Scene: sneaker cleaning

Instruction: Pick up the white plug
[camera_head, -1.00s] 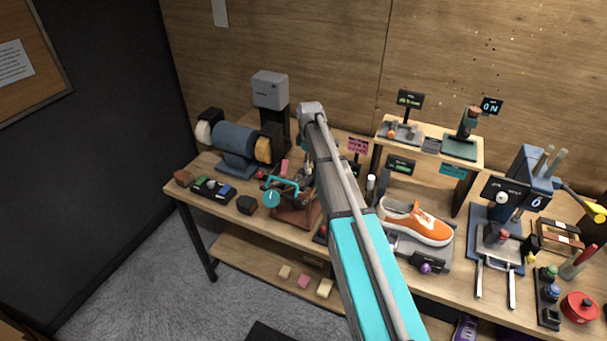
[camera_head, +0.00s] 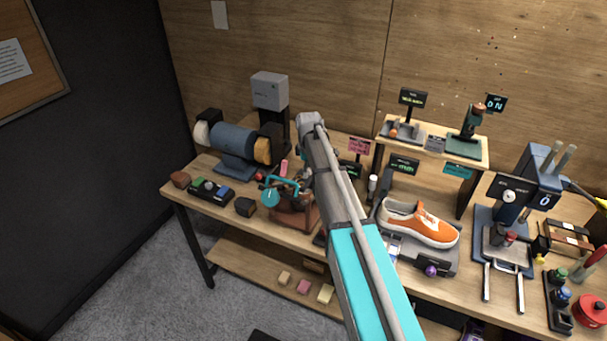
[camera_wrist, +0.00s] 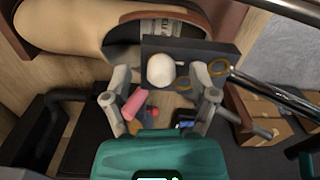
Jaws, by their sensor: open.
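A rounded white piece, which looks like the white plug (camera_wrist: 160,70), shows in the wrist view in front of a dark block with a pale label (camera_wrist: 160,27). My gripper (camera_wrist: 161,77) is open, with one grey finger to each side of the white piece in the picture. I see no clear contact, and the depth between fingers and piece is hard to judge. In the head view my arm hides the gripper's fingertips, and I cannot make out the plug there.
Near the fingers lie a pink piece (camera_wrist: 135,105), a small red ball and orange rings (camera_wrist: 216,76). A large brown-edged shape (camera_wrist: 75,25) fills the upper left. In the head view an orange sneaker (camera_head: 420,222) and a bench grinder (camera_head: 234,139) flank my arm.

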